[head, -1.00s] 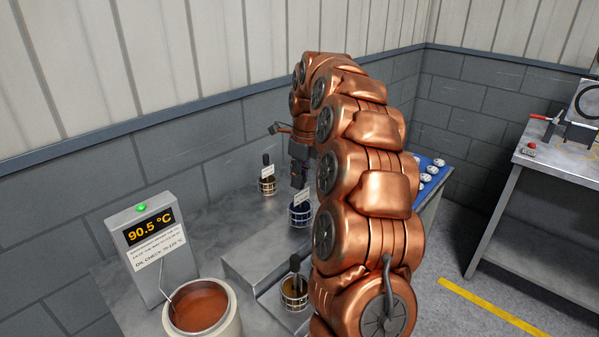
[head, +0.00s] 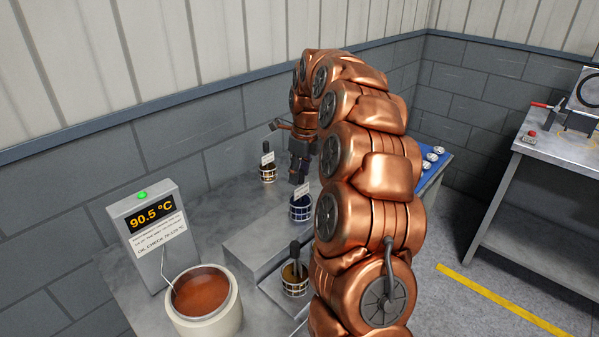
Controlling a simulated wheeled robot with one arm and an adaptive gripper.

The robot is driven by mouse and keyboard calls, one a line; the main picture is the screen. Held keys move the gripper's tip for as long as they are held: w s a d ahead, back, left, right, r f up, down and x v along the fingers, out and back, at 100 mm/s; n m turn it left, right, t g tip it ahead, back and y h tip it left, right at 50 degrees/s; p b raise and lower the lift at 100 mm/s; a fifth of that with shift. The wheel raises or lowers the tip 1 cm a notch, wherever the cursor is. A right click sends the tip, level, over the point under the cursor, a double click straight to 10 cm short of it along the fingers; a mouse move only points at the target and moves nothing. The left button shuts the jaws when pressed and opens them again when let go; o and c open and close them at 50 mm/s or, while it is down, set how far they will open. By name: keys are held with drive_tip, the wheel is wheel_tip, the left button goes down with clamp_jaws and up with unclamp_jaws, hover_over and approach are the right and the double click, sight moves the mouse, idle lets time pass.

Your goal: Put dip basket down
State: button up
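My gripper (head: 299,178) is at the back of the bench, pointing down, partly behind my own arm. It appears shut on the upright handle of a dip basket (head: 300,209), a round wire basket with dark blue inside and a small white label. The handle is hidden between the fingers. The basket hangs upright at the raised metal step (head: 255,245); I cannot tell whether its bottom touches the surface. Two similar baskets stand upright with dark handles: one at the back left (head: 268,174) with a white label, one in front (head: 294,281) with brownish contents.
A round pot (head: 234,306) of reddish-brown liquid stands front left, beside a display box (head: 150,222) reading 90.5 °C with a green light. A blue board (head: 434,168) with pale round parts is behind my arm. Another table (head: 560,148) stands right.

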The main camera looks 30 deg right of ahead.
drive_tip(key=shift+r, duration=0.1)
wheel_tip(320, 180, up, 12)
drive_tip(key=s+b, duration=0.1)
drive_tip(key=b, duration=0.1)
drive_tip(key=shift+s+d+b, duration=0.15)
drive_tip(key=shift+d+b, duration=0.15)
idle(0.7)
drive_tip(key=shift+a, duration=0.1)
